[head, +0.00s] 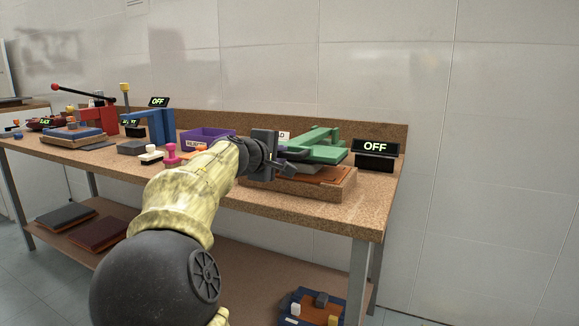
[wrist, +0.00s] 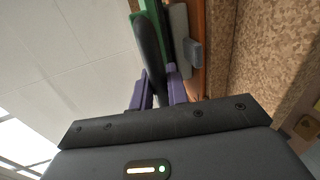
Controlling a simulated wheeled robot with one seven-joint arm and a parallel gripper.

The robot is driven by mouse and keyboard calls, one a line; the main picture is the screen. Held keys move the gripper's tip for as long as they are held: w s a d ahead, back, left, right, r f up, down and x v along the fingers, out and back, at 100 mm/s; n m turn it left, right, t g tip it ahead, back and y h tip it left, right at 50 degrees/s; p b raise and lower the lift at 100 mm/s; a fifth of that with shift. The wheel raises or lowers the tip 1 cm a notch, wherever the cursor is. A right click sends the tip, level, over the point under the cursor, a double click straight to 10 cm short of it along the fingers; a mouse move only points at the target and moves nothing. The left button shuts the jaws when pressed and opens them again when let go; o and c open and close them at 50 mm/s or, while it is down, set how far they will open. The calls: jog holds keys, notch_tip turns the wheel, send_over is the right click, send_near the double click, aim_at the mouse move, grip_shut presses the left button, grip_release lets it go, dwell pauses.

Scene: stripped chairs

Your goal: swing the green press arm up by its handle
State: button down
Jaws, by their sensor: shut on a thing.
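The green press arm (head: 318,146) lies low over its base (head: 310,187) at the right end of the bench, with a dark plate and a reddish-brown sheet under it. It also shows at the top of the wrist view (wrist: 149,12). Its dark handle (wrist: 152,52) runs down between the fingers in the wrist view. My gripper (head: 280,158) is at the front left of the press. Its purple-grey fingers (wrist: 160,90) are shut on the handle. The handle's tip is hidden between the fingers.
An "OFF" sign (head: 375,147) stands right of the press. A purple bin (head: 207,136), pink stamp (head: 171,153), blue press (head: 160,127) and red press (head: 97,119) stand to the left. A wall rises behind the bench (head: 365,222). A blue tray (head: 313,308) is on the lower shelf.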

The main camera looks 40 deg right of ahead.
jog(key=c, duration=1.1)
grip_release()
jog(key=shift+o, duration=0.2)
jog(key=shift+a, duration=0.15)
jog(key=shift+b+v, duration=1.55)
jog(key=shift+v, duration=1.4)
